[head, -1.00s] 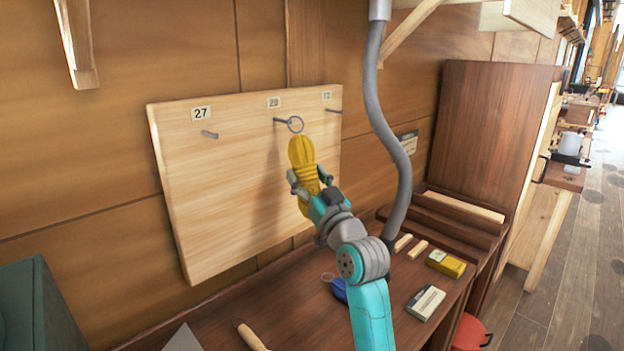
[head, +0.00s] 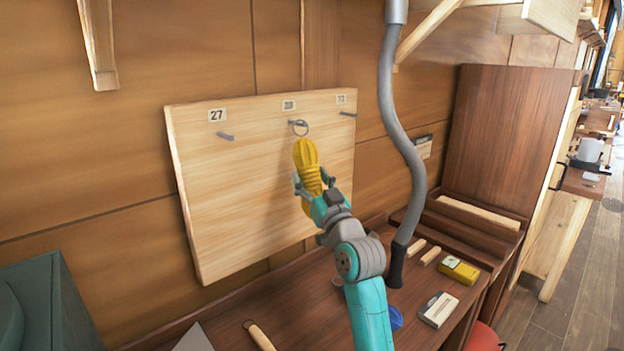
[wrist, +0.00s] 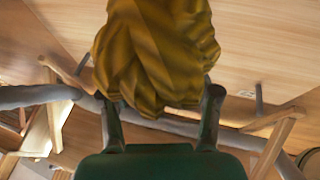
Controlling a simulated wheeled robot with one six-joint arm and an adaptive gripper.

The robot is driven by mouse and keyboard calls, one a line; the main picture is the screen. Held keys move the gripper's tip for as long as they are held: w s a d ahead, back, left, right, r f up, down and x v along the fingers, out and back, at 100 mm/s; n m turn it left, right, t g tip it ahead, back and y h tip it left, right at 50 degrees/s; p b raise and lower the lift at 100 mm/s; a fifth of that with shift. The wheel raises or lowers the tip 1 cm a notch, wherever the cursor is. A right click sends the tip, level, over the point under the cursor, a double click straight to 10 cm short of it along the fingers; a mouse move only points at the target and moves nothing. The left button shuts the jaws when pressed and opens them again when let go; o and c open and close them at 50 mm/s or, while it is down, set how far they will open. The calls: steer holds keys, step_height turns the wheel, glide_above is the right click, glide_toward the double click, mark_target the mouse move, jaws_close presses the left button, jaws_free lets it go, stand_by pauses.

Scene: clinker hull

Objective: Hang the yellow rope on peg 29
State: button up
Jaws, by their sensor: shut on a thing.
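The yellow rope (head: 307,165) is a bundled coil standing upright, with a thin metal ring (head: 302,128) at its top. My gripper (head: 316,190) is shut on its lower part; the wrist view shows the rope (wrist: 155,60) between both fingers. The pale peg board (head: 235,190) is on the wall behind. Its middle peg (head: 294,123) is under a label (head: 288,105) too blurred to read surely, perhaps 29. The ring overlaps this peg's tip; I cannot tell whether the peg passes through it. The left peg (head: 226,136) is labelled 27.
A third peg (head: 348,114) is at the board's right. A grey hose (head: 397,120) hangs right of my arm. The bench below holds a yellow box (head: 458,270), a white-topped box (head: 438,309) and a wooden handle (head: 260,337). A green case (head: 50,300) is at left.

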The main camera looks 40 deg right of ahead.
stand_by(0.4)
steer(key=o, duration=1.4)
steer(key=v, duration=1.2)
